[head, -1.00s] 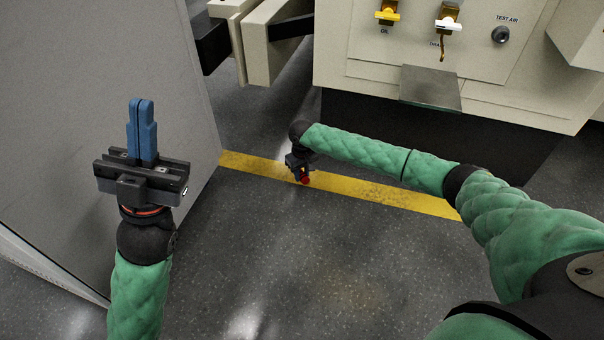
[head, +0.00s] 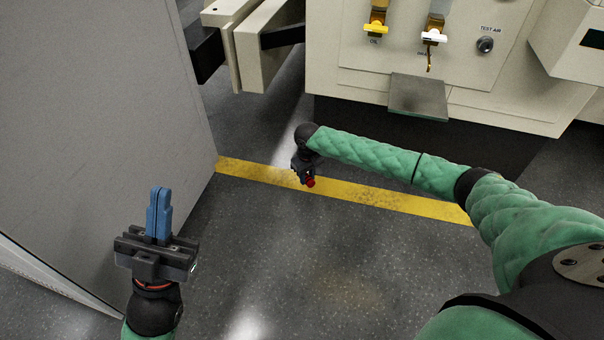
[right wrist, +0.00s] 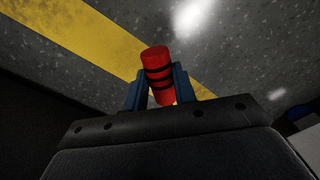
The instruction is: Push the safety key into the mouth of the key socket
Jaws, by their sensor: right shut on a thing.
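A red cylinder with black bands (right wrist: 157,70), which looks like the safety key, sits between the blue fingers of my right gripper (right wrist: 160,88). That gripper is shut on it. In the head view my right gripper (head: 305,172) hangs down over the yellow floor line, and the red end of the key (head: 311,183) shows below it. My left gripper (head: 158,214) points up at the lower left, its blue fingers together with nothing seen between them. I cannot make out the key socket in either view.
A grey metal plate (head: 418,96) juts out below. A large grey panel (head: 90,110) stands at left. The floor between is clear.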

